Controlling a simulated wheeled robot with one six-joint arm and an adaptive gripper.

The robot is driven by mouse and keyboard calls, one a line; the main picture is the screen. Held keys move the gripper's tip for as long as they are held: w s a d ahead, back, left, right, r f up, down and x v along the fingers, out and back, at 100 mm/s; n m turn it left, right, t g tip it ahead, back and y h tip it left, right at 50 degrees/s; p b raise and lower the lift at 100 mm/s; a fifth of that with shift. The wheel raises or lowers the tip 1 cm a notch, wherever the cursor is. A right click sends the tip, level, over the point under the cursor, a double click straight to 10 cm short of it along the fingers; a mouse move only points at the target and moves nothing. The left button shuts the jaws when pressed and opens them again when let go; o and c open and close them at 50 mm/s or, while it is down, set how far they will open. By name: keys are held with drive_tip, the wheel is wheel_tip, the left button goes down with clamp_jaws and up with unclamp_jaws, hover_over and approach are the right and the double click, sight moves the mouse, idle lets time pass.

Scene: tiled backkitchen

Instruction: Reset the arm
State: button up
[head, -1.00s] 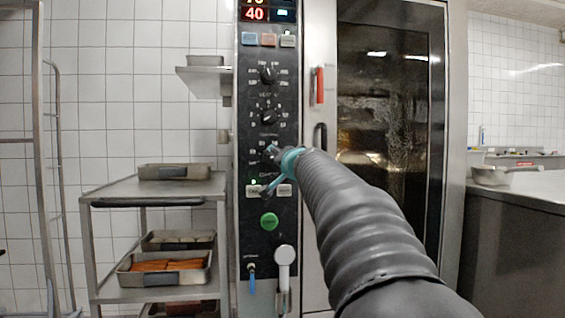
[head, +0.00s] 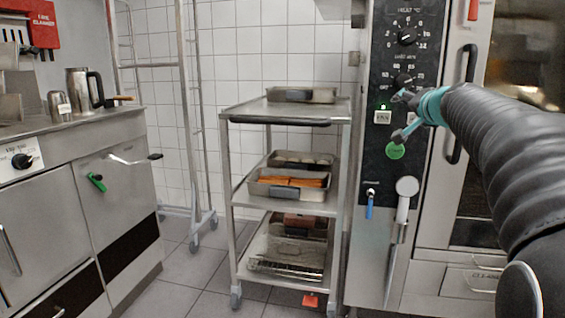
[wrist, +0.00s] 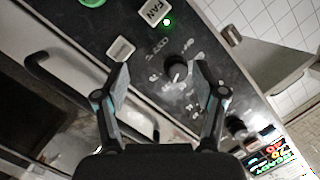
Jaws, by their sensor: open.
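My gripper (head: 402,116) is at the end of my dark ribbed arm, in front of the oven's black control panel (head: 377,150). In the wrist view my gripper (wrist: 166,85) has its two fingers spread wide with nothing between them. Beyond them are a knob (wrist: 178,71), a white button marked FAN (wrist: 154,12) with a lit green light, and a second white button (wrist: 121,48). The fingers look apart from the panel, but the exact gap cannot be told. In the head view a green round button (head: 396,151) shows just below the gripper.
A steel trolley (head: 236,150) with trays on several levels stands left of the oven. A white hand shower (head: 406,187) hangs below the panel. A steel counter (head: 60,138) with a jug (head: 84,92) is at the far left. Grey floor (head: 190,275) is open between counter and trolley.

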drive_tip(key=s+a+f+n+g+y, duration=0.1)
drive_tip(key=s+a+f+g, duration=0.15)
drive_tip(key=s+f, duration=0.35)
drive_tip(key=s+a+f+n+g+y+p, duration=0.15)
drive_tip(key=s+a+f, duration=0.25)
drive_tip(key=f, duration=0.4)
drive_tip(key=s+a+f+n+g, duration=0.25)
drive_tip(key=s+a+f, duration=0.2)
drive_tip(key=f, duration=0.25)
drive_tip(key=s+a+f+n+g+p, duration=0.1)
drive_tip(key=s+a+f+n+g, duration=0.1)
drive_tip(key=s, duration=0.9)
drive_tip(key=s+a+f+n+g+h+p, duration=0.1)
drive_tip(key=s+a+f, duration=0.4)
drive_tip(key=s, duration=0.7)
drive_tip(key=shift+s+a+f+n+g+p, duration=0.3)
drive_tip(key=shift+a+n+g+p, duration=0.25)
drive_tip(key=shift+n+p, duration=0.3)
